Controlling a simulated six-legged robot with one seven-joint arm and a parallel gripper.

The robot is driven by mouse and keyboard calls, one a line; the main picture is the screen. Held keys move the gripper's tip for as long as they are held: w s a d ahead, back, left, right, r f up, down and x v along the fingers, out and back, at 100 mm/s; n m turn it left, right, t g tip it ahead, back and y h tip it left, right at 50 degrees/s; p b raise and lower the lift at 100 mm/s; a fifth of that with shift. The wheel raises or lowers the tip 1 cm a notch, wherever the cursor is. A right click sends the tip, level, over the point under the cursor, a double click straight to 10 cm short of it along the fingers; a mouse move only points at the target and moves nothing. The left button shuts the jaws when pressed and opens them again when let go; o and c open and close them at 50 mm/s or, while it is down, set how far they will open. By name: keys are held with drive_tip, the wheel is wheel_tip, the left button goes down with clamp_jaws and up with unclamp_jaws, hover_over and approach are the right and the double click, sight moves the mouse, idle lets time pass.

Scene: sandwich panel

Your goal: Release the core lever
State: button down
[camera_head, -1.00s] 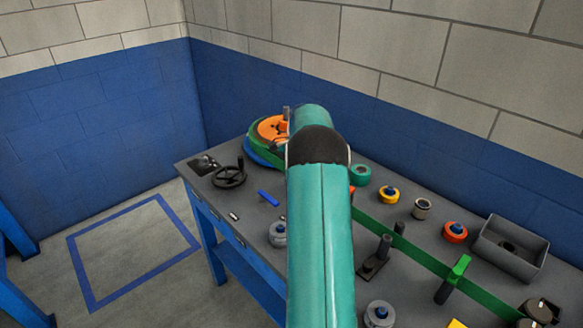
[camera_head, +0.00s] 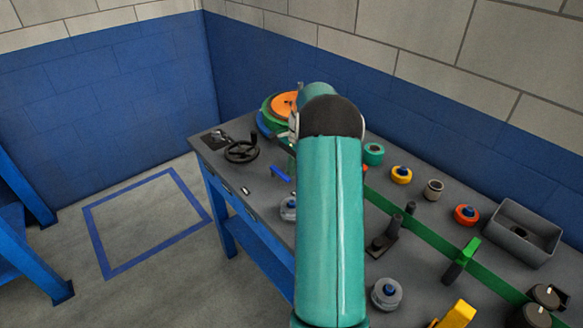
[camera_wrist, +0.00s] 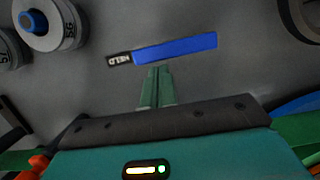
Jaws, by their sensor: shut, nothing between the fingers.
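The core lever appears to be a blue bar (camera_wrist: 178,47) on the grey tabletop, seen in the wrist view. At its left end is a small black label (camera_wrist: 119,58) with white upside-down lettering that looks like HELD. The blue bar also shows in the head view (camera_head: 280,173), just left of my arm. My gripper (camera_wrist: 158,70) is shut and empty. In the wrist view its green fingertips point at the bar's near edge, close to the label end. I cannot tell whether they touch it. In the head view my arm hides the fingers.
Grey dial-like weights (camera_wrist: 50,22) stand at the upper left of the wrist view. A black handwheel (camera_head: 241,151) and an orange-and-green disc stack (camera_head: 284,104) sit at the bench's far end. Several coloured rollers, a green strip (camera_head: 425,235) and a grey bin (camera_head: 522,233) lie right of my arm.

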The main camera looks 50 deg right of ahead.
drive_tip(key=shift+s+a+m, duration=0.1)
drive_tip(key=shift+a+m, duration=0.3)
drive_tip(key=shift+m, duration=0.2)
drive_tip(key=shift+a+m+t, duration=0.5)
drive_tip(key=shift+a+m, duration=0.55)
drive_tip(key=shift+m, duration=0.65)
drive_tip(key=m, duration=0.1)
drive_tip(key=a+m, duration=0.1)
drive_tip(key=m, duration=0.1)
drive_tip(key=a+m+h, duration=0.1)
drive_tip(key=shift+w+a+m+t, duration=0.25)
drive_tip(key=shift+m+t, duration=0.05)
drive_tip(key=shift+t, duration=0.1)
drive_tip(key=m, duration=0.1)
drive_tip(key=w+a+m, duration=0.1)
drive_tip(key=shift+a+m+h, duration=0.15)
drive_tip(key=shift+m+h, duration=0.25)
drive_tip(key=m, duration=0.1)
drive_tip(key=w+a+m, duration=0.1)
drive_tip(key=shift+m+t+h, duration=0.3)
drive_tip(key=shift+w+a+m, duration=0.3)
drive_tip(key=shift+w+m, duration=0.2)
drive_tip(key=shift+m, duration=0.6)
drive_tip(key=shift+w, duration=0.3)
drive_tip(key=shift+w+a, duration=0.1)
drive_tip(key=shift+w, duration=0.05)
